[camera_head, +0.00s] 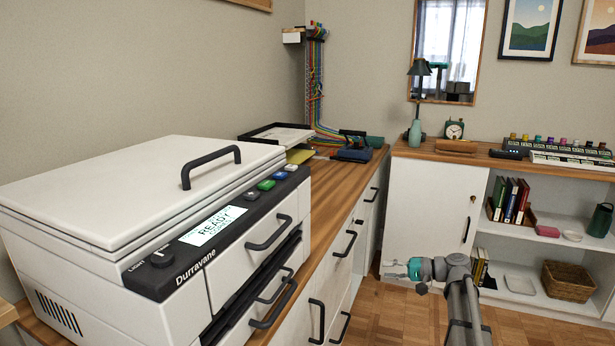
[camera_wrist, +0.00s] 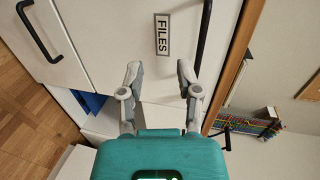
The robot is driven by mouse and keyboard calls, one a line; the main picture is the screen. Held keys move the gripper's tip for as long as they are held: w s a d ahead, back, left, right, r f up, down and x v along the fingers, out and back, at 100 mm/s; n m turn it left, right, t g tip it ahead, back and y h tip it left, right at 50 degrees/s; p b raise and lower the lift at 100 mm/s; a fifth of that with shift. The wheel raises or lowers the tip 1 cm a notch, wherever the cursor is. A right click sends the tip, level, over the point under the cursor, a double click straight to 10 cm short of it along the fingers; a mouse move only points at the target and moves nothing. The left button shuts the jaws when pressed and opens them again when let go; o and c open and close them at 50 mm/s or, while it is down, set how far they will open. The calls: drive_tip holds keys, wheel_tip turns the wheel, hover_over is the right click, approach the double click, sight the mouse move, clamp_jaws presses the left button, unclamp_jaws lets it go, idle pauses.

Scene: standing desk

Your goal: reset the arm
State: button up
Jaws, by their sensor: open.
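My gripper (camera_head: 391,269) is at the end of my grey arm, low in front of the white cabinet at the right in the head view. It points left toward the drawer fronts under the wooden counter. In the wrist view my gripper (camera_wrist: 159,72) shows its two grey fingers apart with nothing between them. Beyond them is a white front with a FILES label (camera_wrist: 162,35) and a dark bar handle. Whether the fingers touch that front cannot be told, but a gap appears.
A white printer (camera_head: 130,190) with a READY screen stands on the counter at the left. Drawers with dark handles (camera_head: 342,245) stick out below. Shelves with books (camera_head: 512,200) and a basket (camera_head: 568,281) stand at the right. Wooden floor (camera_head: 395,310) is open near my arm.

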drive_tip(key=s+a+f+n+g+h+p, duration=0.25)
drive_tip(key=s+a+f+h, duration=0.35)
drive_tip(key=s+a, duration=0.3)
drive_tip(key=shift+s+d+f+n+g+h+p, duration=0.8)
drive_tip(key=shift+s+f+g+h+p, duration=0.6)
drive_tip(key=shift+s+h, duration=4.3)
wheel_tip(320, 180, up, 38)
drive_tip(key=s+y+p, duration=0.2)
drive_tip(key=p, duration=3.6)
drive_tip(key=shift+s+d+y, duration=0.15)
drive_tip(key=shift+s+y, duration=0.05)
drive_tip(key=shift+y, duration=0.2)
drive_tip(key=shift+o, duration=0.5)
